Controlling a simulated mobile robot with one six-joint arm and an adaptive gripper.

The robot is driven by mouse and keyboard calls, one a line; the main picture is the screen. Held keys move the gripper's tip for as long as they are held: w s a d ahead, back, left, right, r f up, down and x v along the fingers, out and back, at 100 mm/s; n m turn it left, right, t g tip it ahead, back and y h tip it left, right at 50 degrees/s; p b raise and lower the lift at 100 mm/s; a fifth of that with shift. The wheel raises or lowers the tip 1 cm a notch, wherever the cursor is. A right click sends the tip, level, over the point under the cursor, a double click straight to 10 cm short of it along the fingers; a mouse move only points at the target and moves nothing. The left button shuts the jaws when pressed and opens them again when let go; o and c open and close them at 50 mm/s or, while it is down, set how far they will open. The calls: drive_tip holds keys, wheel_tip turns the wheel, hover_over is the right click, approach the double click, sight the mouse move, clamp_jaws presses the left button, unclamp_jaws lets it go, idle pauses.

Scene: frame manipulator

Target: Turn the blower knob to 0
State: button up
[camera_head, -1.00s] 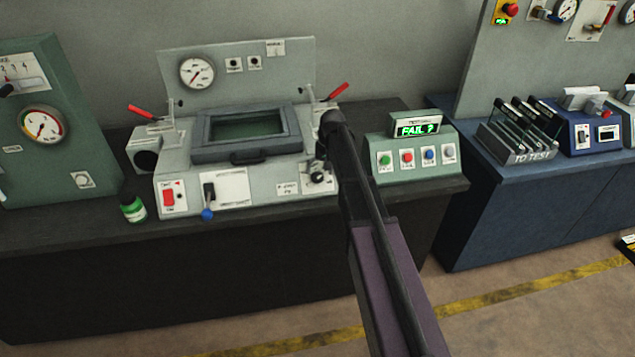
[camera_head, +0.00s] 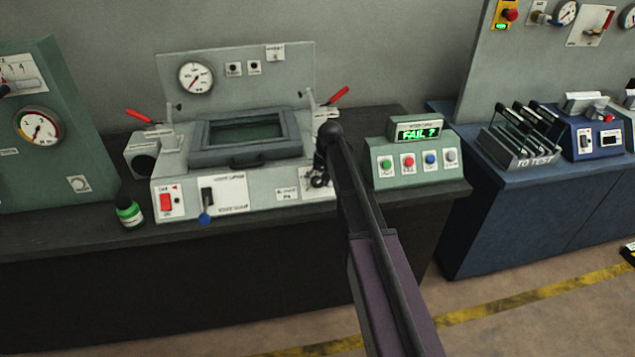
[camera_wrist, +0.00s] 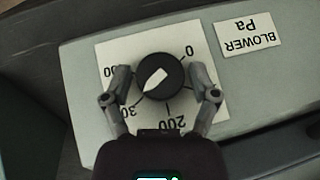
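The blower knob (camera_wrist: 160,77) is round and black with a white pointer, on a white square plate (camera_wrist: 110,48). The pointer slants to the lower left, toward the partly hidden number starting with 30. The 0 mark is to the knob's upper right, the 200 below it. The label "BLOWER Pa" (camera_wrist: 246,37) is right of the plate. My gripper (camera_wrist: 161,72) is open, with one finger on each side of the knob and small gaps showing. In the head view, my gripper (camera_head: 319,178) is at the front right corner of the grey machine (camera_head: 245,190) and mostly hides the knob.
The machine has a red switch (camera_head: 166,202), a blue-tipped lever (camera_head: 205,217) and red-handled levers on both sides. A green button box (camera_head: 418,170) showing "FAIL ?" stands close to the right of my arm.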

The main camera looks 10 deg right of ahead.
drive_tip(key=c, duration=0.6)
